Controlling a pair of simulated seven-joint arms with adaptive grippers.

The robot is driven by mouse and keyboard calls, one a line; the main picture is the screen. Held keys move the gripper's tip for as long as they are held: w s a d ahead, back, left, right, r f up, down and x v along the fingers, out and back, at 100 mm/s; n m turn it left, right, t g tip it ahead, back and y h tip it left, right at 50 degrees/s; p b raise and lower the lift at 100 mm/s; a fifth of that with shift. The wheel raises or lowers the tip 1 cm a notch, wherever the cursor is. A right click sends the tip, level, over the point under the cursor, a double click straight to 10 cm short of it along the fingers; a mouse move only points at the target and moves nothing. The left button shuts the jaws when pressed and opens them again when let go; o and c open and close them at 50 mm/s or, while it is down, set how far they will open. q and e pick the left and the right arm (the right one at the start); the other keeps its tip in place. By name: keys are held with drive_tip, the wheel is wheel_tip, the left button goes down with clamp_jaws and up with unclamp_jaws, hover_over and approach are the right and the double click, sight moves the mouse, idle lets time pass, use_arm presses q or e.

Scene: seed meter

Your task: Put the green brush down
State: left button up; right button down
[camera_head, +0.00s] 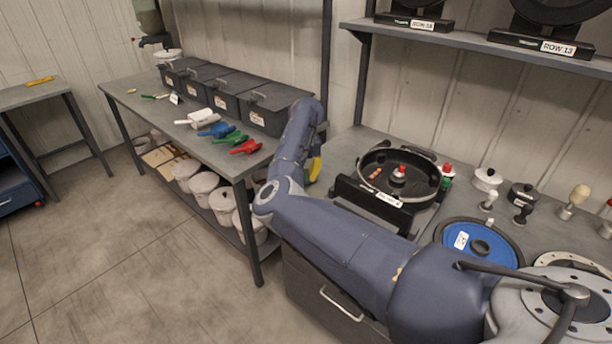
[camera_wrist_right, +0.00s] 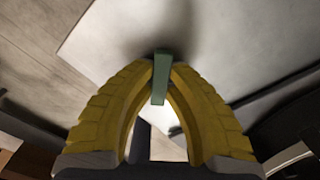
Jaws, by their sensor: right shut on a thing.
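My right gripper (camera_wrist_right: 160,72) is shut on the green brush (camera_wrist_right: 161,85). In the wrist view the brush shows as a narrow green bar pinched between the two yellow fingertips. A pale flat surface (camera_wrist_right: 220,45) lies beyond it with a dark shadow near the fingertips; I cannot tell if the brush touches it. In the head view only a bit of the yellow right gripper (camera_head: 315,168) shows past my arm, at the left end of the right bench. The brush is hidden there. My left gripper is not in view.
The right bench holds a black seed meter housing (camera_head: 347,190), a blue disc (camera_head: 455,241) and several small knobs. The left bench (camera_head: 150,112) carries dark bins (camera_head: 262,108), white, blue, green (camera_head: 232,137) and red scoops. A shelf (camera_head: 480,42) hangs above the right bench.

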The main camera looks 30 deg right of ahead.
sight(306, 175)
drive_tip(key=shift+f, duration=0.15)
drive_tip(key=c, duration=1.4)
unclamp_jaws()
wheel_tip(306, 175, up, 12)
drive_tip(key=shift+r, duration=0.2)
